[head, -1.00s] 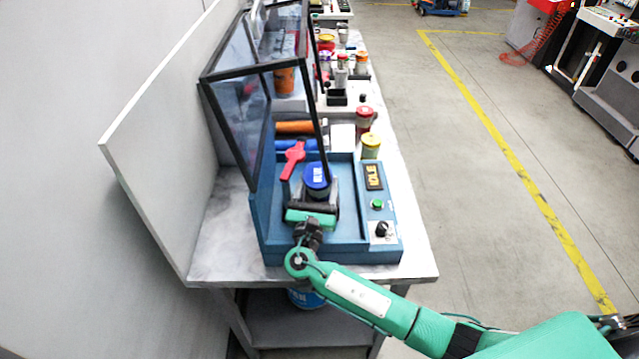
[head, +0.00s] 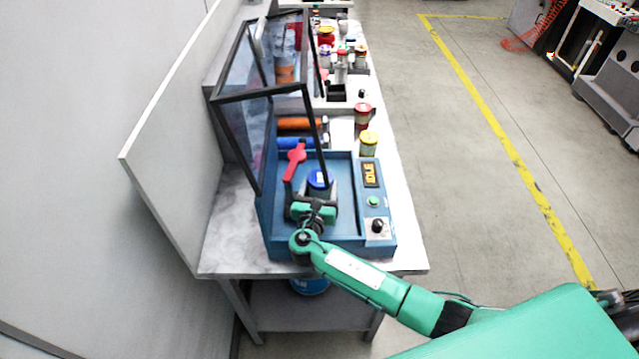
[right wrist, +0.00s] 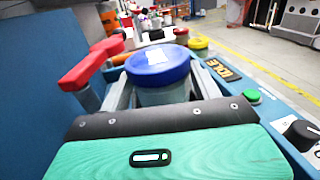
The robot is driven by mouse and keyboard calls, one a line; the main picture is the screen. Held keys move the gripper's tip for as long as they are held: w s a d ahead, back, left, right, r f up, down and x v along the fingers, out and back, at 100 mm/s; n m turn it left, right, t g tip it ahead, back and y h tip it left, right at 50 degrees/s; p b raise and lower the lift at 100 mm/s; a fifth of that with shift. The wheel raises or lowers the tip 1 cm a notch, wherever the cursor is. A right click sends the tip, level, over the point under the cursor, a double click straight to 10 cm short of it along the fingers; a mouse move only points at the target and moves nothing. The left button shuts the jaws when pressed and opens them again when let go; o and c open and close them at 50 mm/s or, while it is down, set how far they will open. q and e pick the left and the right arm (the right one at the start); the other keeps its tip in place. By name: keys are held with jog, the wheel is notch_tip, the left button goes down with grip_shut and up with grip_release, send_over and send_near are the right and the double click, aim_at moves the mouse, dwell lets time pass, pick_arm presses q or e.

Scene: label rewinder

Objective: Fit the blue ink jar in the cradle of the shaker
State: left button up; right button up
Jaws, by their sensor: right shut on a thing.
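The blue ink jar (head: 319,179), with a blue lid and a pale label on top, is upright over the shaker's tray. It also shows in the right wrist view (right wrist: 160,72). My right gripper (head: 318,190) is shut on the jar, one finger on each side, reaching in from the front. The blue shaker (head: 387,245) has a raised clear guard (head: 262,93) in a black frame. A red clamp lever (head: 296,158) stands left of the jar. The cradle is hidden by the jar and gripper, so I cannot tell whether the jar is seated. My left gripper is out of view.
The shaker's right panel has an IDLE display (head: 370,174), a green button (head: 373,202) and a black knob (head: 377,226). Yellow-lidded (head: 368,143) and red-lidded (head: 362,115) jars stand behind it. A wall panel borders the bench's left side.

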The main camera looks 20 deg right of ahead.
jog(key=shift+w+f, duration=0.1)
jog(key=shift+f, duration=0.4)
jog(key=shift+f, duration=0.15)
jog(key=o, duration=1.4)
